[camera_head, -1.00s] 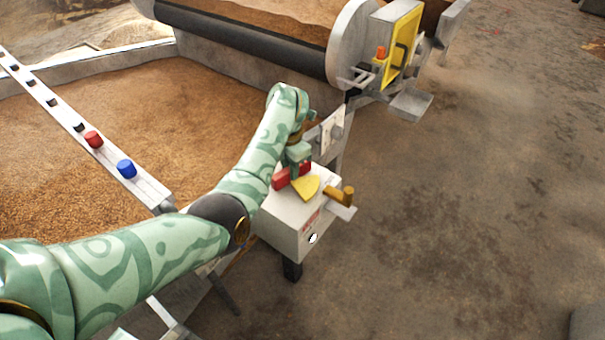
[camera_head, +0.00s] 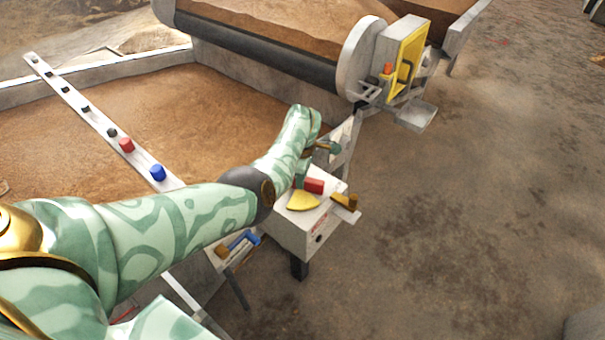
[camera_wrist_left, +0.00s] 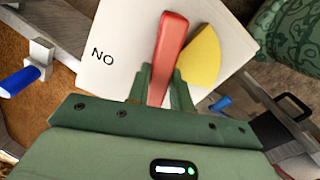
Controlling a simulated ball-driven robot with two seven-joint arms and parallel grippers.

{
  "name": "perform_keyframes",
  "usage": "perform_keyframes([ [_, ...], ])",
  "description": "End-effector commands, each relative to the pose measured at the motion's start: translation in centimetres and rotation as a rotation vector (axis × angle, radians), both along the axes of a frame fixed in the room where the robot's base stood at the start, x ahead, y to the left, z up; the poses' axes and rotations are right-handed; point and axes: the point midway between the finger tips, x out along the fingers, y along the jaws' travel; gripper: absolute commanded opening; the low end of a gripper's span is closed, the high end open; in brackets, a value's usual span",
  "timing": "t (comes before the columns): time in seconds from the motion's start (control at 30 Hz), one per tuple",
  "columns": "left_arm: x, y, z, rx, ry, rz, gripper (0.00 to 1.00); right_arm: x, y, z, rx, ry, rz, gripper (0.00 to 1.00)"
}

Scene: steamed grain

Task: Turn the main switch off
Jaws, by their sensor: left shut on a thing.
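The main switch is a red lever (camera_head: 314,186) beside a yellow wedge plate (camera_head: 303,201), on top of a white box (camera_head: 305,235) at the middle of the head view. In the left wrist view the red lever (camera_wrist_left: 171,45) stands up between my fingers, with the yellow wedge (camera_wrist_left: 203,58) to its right. My left gripper (camera_head: 301,180) is shut on the red lever; its green fingers (camera_wrist_left: 160,82) sit on both sides of the lever's near part. The letters "NO" show on the box face left of the lever. My right gripper is not in view.
An orange-brown handle (camera_head: 345,201) sticks out at the box's right side. A rail with black, red (camera_head: 126,145) and blue (camera_head: 158,172) knobs runs along the grain bed at left. A yellow panel (camera_head: 410,60) is on the drum machine behind. The floor at right is clear.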

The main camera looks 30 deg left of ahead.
Motion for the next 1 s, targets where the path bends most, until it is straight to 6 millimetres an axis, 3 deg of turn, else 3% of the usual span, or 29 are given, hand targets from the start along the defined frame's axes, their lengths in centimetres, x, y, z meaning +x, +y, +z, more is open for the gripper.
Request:
perform_keyframes([
  [0.5,-0.3,-0.1,0.1,-0.001,0.0,-0.335,0.0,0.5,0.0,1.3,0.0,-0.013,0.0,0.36],
  [1.0,-0.4,0.0,0.0,0.0,0.0,-0.399,0.0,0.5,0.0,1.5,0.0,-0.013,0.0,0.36],
])
